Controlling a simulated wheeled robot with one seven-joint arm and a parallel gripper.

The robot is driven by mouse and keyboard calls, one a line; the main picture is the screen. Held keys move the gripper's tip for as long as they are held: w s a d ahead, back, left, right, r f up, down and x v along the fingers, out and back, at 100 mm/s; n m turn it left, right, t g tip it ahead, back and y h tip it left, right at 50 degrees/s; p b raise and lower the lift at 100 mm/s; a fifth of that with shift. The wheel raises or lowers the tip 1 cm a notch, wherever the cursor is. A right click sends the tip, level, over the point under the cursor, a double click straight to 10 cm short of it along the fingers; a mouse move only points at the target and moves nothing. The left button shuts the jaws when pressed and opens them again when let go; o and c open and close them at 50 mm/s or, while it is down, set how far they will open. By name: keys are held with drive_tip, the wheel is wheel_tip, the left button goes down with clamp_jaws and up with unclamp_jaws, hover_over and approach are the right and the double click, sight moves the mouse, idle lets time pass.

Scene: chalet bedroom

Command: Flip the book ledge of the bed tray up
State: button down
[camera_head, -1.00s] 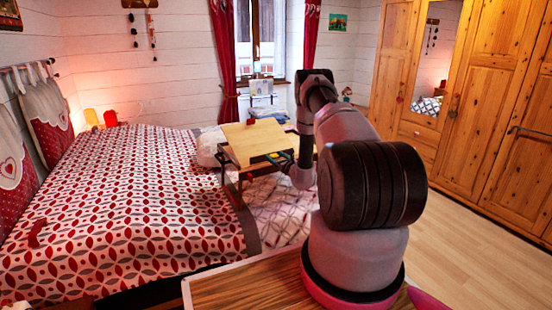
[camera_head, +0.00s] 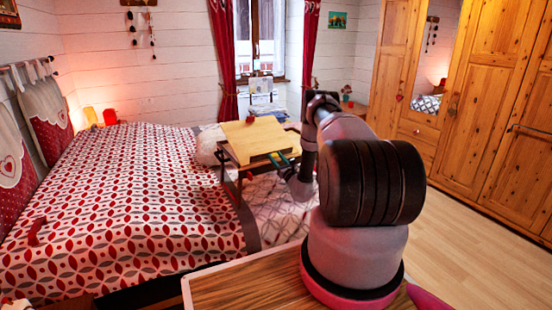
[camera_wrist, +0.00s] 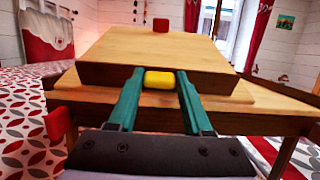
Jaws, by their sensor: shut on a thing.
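The bed tray (camera_head: 232,168) stands at the right side of the bed, with a light wooden top on dark legs. Its book ledge (camera_head: 255,137) is a pale wooden panel on top; it also fills the middle of the wrist view (camera_wrist: 160,48). A yellow tab (camera_wrist: 159,80) sits at the ledge's near edge. My gripper (camera_head: 280,159) reaches the tray from the right. In the wrist view its green fingers (camera_wrist: 159,82) are shut on the yellow tab. A red block (camera_wrist: 160,25) shows at the ledge's far edge. The ledge's underside is hidden.
The bed (camera_head: 130,190) with a red patterned cover lies left of the tray. A patterned rug or cloth (camera_head: 280,208) lies below the tray. A wooden wardrobe (camera_head: 480,110) stands at the right, with open wooden floor (camera_head: 470,215) before it. A window with red curtains (camera_head: 222,60) is behind.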

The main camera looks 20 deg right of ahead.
drive_tip(key=shift+c, duration=1.6)
unclamp_jaws()
drive_tip(key=v, duration=1)
drive_tip(key=shift+s, duration=0.4)
drive_tip(key=shift+f, duration=0.15)
